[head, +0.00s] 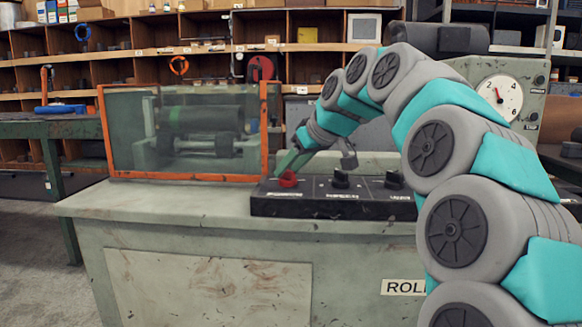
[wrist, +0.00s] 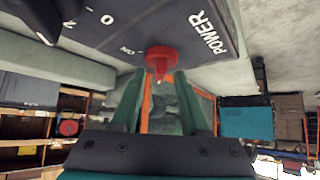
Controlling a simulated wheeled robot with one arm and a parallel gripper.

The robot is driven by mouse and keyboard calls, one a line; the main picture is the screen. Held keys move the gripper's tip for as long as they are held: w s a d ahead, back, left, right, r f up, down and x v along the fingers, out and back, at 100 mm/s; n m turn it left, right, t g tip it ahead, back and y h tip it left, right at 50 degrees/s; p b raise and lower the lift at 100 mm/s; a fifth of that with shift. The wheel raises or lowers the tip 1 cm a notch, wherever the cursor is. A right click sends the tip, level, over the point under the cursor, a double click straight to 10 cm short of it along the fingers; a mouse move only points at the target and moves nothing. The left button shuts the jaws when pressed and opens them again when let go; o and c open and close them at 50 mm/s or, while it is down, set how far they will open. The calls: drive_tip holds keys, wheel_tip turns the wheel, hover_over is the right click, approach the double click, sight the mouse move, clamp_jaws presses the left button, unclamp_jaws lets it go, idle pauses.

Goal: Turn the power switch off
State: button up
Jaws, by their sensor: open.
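The power switch is a red rotary knob (head: 288,179) at the left end of a black control panel (head: 330,206). In the wrist view the red knob (wrist: 160,62) sits beside white lettering reading POWER, with a small ON mark on its left. My gripper (head: 292,168) reaches down over the knob from the upper right. In the wrist view its two green fingers (wrist: 158,82) are apart, with the knob in line with the gap between their tips. I cannot tell whether either finger touches it. The knob's exact pointer setting is unclear.
Two black knobs (head: 340,179) (head: 394,180) sit to the right on the same panel. A machine guard with an orange frame (head: 264,130) stands close on the left, enclosing dark rollers. A round dial (head: 501,97) is at the right. The bench top (head: 170,200) in front is clear.

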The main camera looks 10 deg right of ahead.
drive_tip(key=v, duration=0.7)
drive_tip(key=shift+s+d+r, duration=0.15)
drive_tip(key=shift+s+r, duration=0.1)
drive_tip(key=shift+r, duration=0.05)
